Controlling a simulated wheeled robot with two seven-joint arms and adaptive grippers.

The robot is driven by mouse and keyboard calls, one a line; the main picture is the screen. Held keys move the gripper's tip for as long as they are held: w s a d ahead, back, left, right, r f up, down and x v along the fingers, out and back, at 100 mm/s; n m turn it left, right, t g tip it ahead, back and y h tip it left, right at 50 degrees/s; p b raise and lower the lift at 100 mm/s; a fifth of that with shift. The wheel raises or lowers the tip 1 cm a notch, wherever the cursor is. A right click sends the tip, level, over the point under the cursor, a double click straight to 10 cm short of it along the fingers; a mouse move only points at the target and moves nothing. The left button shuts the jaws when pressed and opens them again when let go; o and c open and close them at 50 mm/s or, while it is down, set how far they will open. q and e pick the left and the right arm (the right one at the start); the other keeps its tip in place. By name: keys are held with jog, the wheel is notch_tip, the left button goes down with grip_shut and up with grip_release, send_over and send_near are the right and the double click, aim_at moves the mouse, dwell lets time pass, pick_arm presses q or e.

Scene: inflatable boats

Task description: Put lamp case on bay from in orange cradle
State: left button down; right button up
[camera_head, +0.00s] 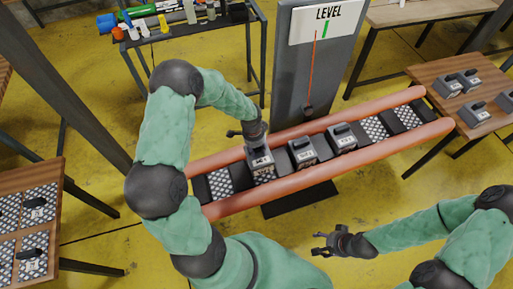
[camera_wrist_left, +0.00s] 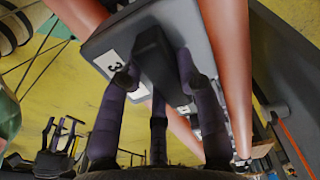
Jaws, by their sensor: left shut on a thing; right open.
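The orange cradle (camera_head: 300,177) is a pair of long orange tubes with a row of bays between them. Three grey lamp cases with black handles sit along its middle, the left one (camera_head: 261,167) under my left gripper (camera_head: 259,146), the others (camera_head: 302,153) (camera_head: 342,138) to its right. My left gripper (camera_wrist_left: 155,85) is shut on the left case's black handle; that case (camera_wrist_left: 205,30) bears a label reading 3 in the wrist view. I cannot tell whether it touches the cradle floor. My right gripper (camera_head: 324,244) is open and empty, in front of the cradle.
Patterned bays (camera_head: 220,183) (camera_head: 374,127) in the cradle are empty. A wooden table (camera_head: 50,178) at left has patterned bays and two lamp cases. Another table (camera_head: 425,76) at right holds several cases. A grey LEVEL post (camera_head: 302,75) stands behind the cradle.

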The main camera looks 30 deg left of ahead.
aim_at(259, 158)
pick_arm(q)
jog(key=shift+w+d+f+b, duration=0.1)
jog(key=shift+w+f+b, duration=0.05)
jog(key=shift+f+b, duration=1.2)
jog(key=shift+w+d+f+b, duration=0.1)
jog(key=shift+f+b, duration=0.8)
jog(key=shift+f, duration=0.7)
jog(key=shift+w+d+f+b, duration=0.1)
jog(key=shift+w+f+b, duration=0.05)
jog(key=shift+f+b, duration=1.2)
jog(key=shift+f, duration=0.15)
jog(key=c, duration=0.8)
grip_release()
jog(key=r, duration=0.8)
jog(key=s+r, duration=0.1)
jog(key=r, duration=0.3)
jog(key=shift+a, duration=0.4)
